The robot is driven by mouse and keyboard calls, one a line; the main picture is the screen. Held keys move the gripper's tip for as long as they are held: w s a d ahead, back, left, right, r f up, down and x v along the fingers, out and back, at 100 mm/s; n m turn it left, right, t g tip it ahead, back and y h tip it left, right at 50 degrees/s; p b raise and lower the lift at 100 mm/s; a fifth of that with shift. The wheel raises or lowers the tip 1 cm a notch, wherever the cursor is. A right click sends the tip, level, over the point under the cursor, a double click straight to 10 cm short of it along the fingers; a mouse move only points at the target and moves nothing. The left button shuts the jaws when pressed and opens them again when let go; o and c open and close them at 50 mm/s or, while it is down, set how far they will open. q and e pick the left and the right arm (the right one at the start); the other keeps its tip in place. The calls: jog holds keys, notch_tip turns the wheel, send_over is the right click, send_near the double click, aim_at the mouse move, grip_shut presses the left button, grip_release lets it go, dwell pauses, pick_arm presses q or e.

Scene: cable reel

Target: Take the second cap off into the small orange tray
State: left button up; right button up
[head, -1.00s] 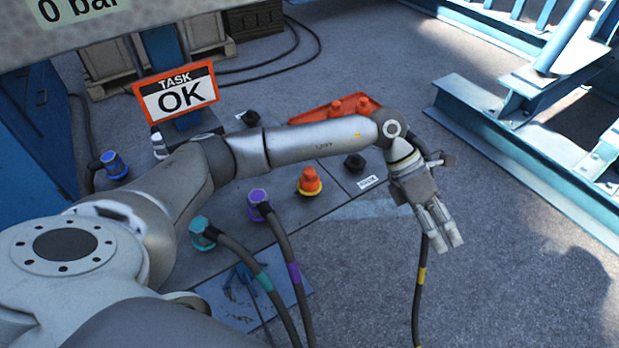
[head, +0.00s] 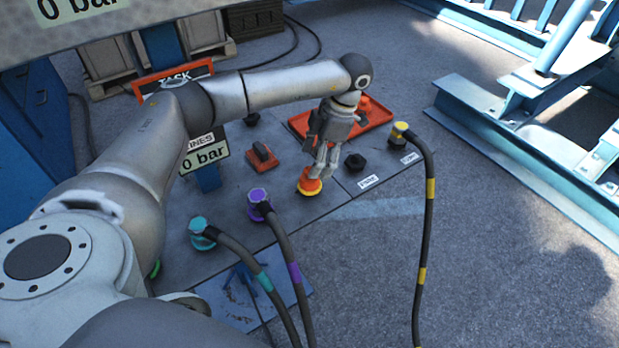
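An orange cap (head: 309,182) with a yellow ring at its base stands on the grey floor plate. My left gripper (head: 322,175) points down at the cap, its fingertips at the cap's upper right side. I cannot tell whether the fingers touch or grip it. The small orange tray (head: 378,118) lies just behind the gripper. One orange cap (head: 365,104) shows in the tray; my gripper and wrist hide part of the tray. My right gripper is not in view.
Black fittings (head: 355,162) stand right of the cap. A yellow plug with a hose (head: 400,131) is further right. Purple (head: 258,197) and teal (head: 198,226) plugs with hoses stand left and in front. A red block with a dark handle (head: 262,157) sits behind left.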

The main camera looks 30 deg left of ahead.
pick_arm(q)
jog(key=x, duration=0.5)
jog(key=shift+s+a, duration=0.2)
jog(key=c, duration=1.1)
